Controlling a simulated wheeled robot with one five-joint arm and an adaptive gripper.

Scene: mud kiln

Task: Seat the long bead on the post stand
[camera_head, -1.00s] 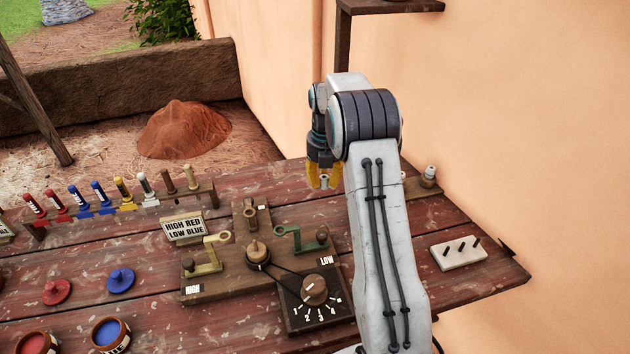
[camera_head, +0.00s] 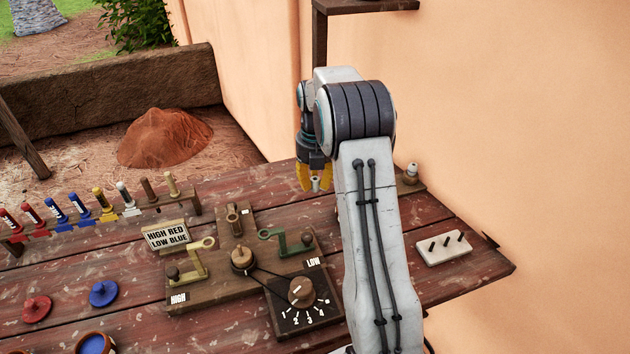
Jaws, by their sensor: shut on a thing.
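My gripper (camera_head: 315,178), with yellow fingers, is shut on a small pale bead (camera_head: 316,185) and holds it near the back of the table. The bead's lower end shows below the fingers. I cannot tell how far above the table it is. A pale block (camera_head: 445,248) with three dark upright posts lies at the right of the table, to the right of my arm; the posts look bare. A low wooden base (camera_head: 412,187) with a small pale knobbed piece (camera_head: 411,173) stands at the back right, partly hidden by my arm. I cannot tell which is the post stand.
A wooden board with cranks and a numbered dial (camera_head: 302,293) lies left of my arm. A sign (camera_head: 167,237) and a rack of coloured tools (camera_head: 152,205) stand further left. Red (camera_head: 37,309) and blue (camera_head: 103,293) lids lie in front. A wall rises behind the table.

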